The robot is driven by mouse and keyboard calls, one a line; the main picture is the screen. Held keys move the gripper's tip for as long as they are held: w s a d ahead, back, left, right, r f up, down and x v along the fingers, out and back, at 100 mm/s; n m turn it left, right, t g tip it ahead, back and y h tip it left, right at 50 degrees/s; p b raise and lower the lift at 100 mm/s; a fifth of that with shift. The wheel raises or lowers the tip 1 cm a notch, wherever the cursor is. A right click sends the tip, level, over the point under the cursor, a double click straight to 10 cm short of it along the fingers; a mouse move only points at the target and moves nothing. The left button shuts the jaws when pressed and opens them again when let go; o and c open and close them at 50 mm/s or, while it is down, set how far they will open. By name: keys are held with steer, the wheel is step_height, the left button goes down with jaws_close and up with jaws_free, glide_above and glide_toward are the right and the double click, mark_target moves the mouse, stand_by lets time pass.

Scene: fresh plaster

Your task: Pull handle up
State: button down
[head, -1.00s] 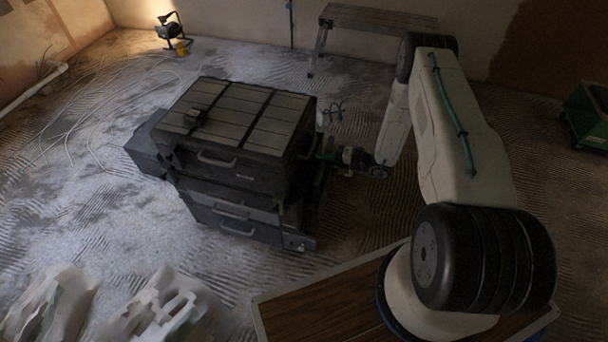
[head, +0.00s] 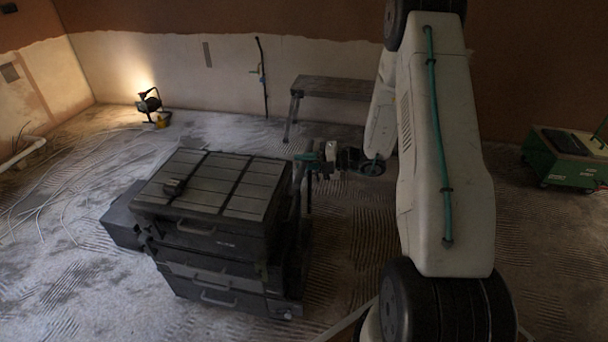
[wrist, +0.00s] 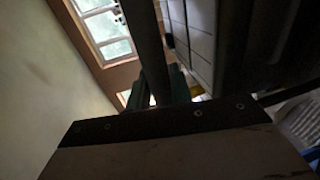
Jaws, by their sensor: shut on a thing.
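A dark stacked toolbox (head: 215,235) with a ribbed lid and grey front handles stands on the floor. Its dark pull handle (head: 298,187) is on the right side, standing up beside the box and reaching about lid height or above. My gripper (head: 312,163), with green fingers, comes in from the right and is shut on the handle's top bar. In the wrist view the dark handle bar (wrist: 148,45) runs down between the green fingers (wrist: 160,92), with the toolbox side (wrist: 203,35) to the right. The exact finger contact is dim and partly hidden.
A trestle bench (head: 345,88) stands behind my gripper. A lit work lamp (head: 150,105) and loose cables lie at the back left. A green machine (head: 565,158) stands at the far right. The floor in front of the toolbox is clear.

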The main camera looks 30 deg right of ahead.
steer(key=shift+r, duration=0.4)
steer(key=shift+w, duration=0.1)
steer(key=c, duration=1.3)
jaws_free()
steer(key=shift+r, duration=0.1)
steer(key=shift+s+d, duration=0.2)
steer(key=v, duration=0.7)
steer(key=shift+s, duration=0.15)
steer(key=shift+d, duration=0.15)
